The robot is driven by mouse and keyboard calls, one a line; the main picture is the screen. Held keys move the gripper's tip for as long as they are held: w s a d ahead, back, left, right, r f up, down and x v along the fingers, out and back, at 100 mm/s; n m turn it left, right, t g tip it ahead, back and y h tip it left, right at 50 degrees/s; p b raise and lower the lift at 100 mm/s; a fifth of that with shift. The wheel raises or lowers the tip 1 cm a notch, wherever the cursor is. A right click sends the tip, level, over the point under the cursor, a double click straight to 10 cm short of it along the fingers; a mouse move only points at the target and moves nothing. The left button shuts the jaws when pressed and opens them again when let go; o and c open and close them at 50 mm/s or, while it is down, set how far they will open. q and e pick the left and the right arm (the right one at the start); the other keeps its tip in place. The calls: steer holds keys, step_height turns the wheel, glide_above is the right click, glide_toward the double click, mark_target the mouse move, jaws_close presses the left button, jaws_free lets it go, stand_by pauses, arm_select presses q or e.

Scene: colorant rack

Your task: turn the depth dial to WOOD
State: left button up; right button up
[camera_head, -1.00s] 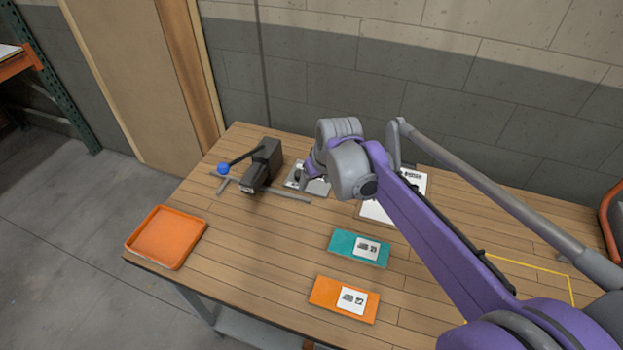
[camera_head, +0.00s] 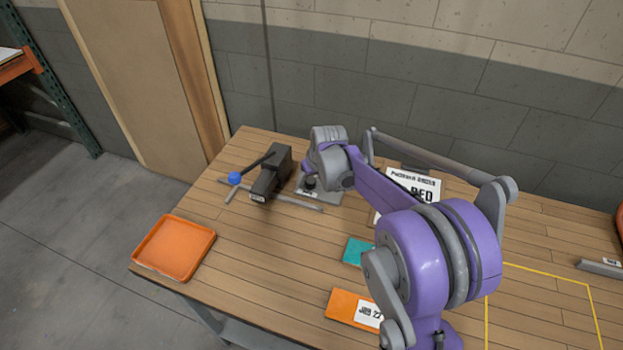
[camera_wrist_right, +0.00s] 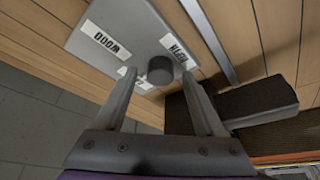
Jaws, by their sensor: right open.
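The depth dial is a dark round knob (camera_wrist_right: 160,70) on a grey plate (camera_wrist_right: 105,15) in the right wrist view. A WOOD label (camera_wrist_right: 100,40) is left of the knob. Another label (camera_wrist_right: 179,54) sits right of it, and a third, partly hidden, lies near the left finger. I cannot tell where the dial points. My right gripper (camera_wrist_right: 159,77) is open, its fingers on either side of the knob; contact is not clear. In the head view the knob (camera_head: 310,183) and plate (camera_head: 328,197) show below my right wrist. My left gripper is not in view.
A black device (camera_head: 268,172) with a blue-knobbed lever (camera_head: 234,179) stands left of the plate. An orange tray (camera_head: 174,248) lies at the table's left corner. A teal card (camera_head: 355,251), an orange card (camera_head: 350,309) and a white sheet (camera_head: 411,181) lie to the right, partly hidden by my arm.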

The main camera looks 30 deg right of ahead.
steer(key=shift+f, duration=0.1)
steer(key=shift+w, duration=0.1)
jaws_close()
stand_by(0.3)
steer(key=shift+m, duration=0.4)
steer(key=shift+a+m+h+b, duration=0.1)
steer(key=shift+m+h+b, duration=0.3)
steer(key=shift+m, duration=0.6)
steer(key=m+h, duration=0.1)
steer(key=m, duration=0.1)
steer(key=shift+a+m+g, duration=0.1)
steer(key=shift+m+g, duration=0.2)
steer(key=shift+g, duration=0.1)
steer(key=m+h, duration=0.1)
steer(key=m, duration=0.2)
steer(key=shift+w+m+g, duration=0.1)
steer(key=shift+m+g, duration=0.2)
steer(key=shift+g, duration=0.1)
steer(key=shift+m+g+h, duration=0.4)
steer(key=shift+m+g, duration=0.1)
steer(key=shift+m, duration=0.9)
